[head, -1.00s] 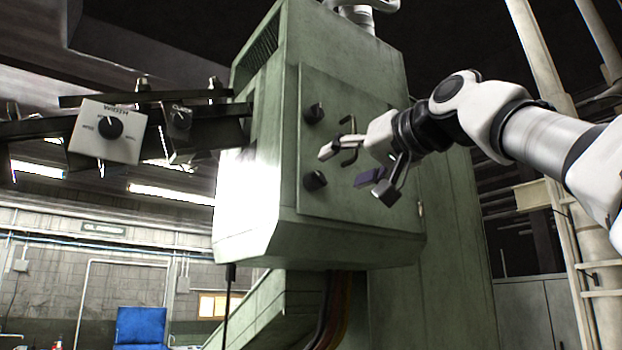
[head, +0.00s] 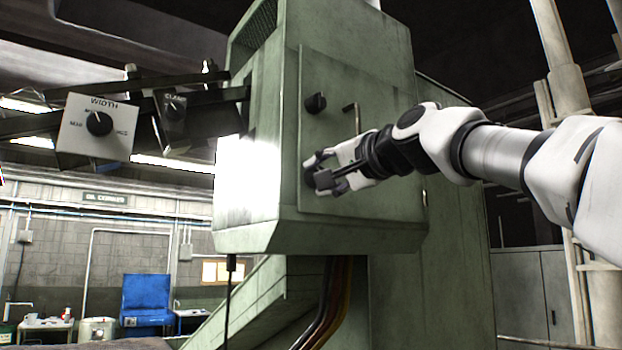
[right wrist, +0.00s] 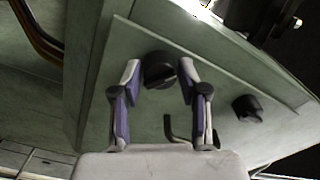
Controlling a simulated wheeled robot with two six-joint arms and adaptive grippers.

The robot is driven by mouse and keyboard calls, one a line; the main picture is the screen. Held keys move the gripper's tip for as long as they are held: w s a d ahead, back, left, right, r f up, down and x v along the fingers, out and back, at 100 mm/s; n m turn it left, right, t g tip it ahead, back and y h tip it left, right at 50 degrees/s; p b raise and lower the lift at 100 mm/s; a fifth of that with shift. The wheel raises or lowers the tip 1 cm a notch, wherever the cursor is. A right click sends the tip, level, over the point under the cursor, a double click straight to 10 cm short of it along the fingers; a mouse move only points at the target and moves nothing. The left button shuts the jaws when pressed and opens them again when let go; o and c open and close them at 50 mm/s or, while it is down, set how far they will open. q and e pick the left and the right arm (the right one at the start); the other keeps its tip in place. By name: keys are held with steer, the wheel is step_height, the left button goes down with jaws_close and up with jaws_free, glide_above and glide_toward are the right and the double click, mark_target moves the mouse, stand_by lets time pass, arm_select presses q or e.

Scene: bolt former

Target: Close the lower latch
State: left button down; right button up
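The lower latch is a round black knob (right wrist: 160,70) low on the green door panel. In the right wrist view it sits between the two fingertips of my right gripper (right wrist: 160,74), with a raised grip running diagonally across its face. The fingers are spread on either side of the knob; firm contact does not show. In the head view my right gripper (head: 320,170) reaches in from the right and mostly covers this knob. The upper latch (head: 316,103), a similar black knob, is above it and also shows in the right wrist view (right wrist: 247,108). My left gripper is out of view.
A bent dark handle (head: 356,118) sticks out of the door panel (head: 385,90) close to my right gripper. Control boxes marked WIDTH (head: 98,130) and another dial box (head: 173,115) hang from dark bars at left. Cables run below the green cabinet (head: 265,237).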

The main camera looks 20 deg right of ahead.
steer(key=shift+s, duration=0.15)
jaws_close()
steer(key=n+b, duration=0.2)
steer(key=n, duration=0.5)
steer(key=shift+n, duration=0.3)
steer(key=o, duration=0.9)
jaws_free()
steer(key=b+v, duration=0.6)
steer(key=v, duration=0.1)
steer(key=shift+s+d+r, duration=0.1)
steer(key=shift+s+d, duration=0.1)
steer(key=shift+s, duration=0.15)
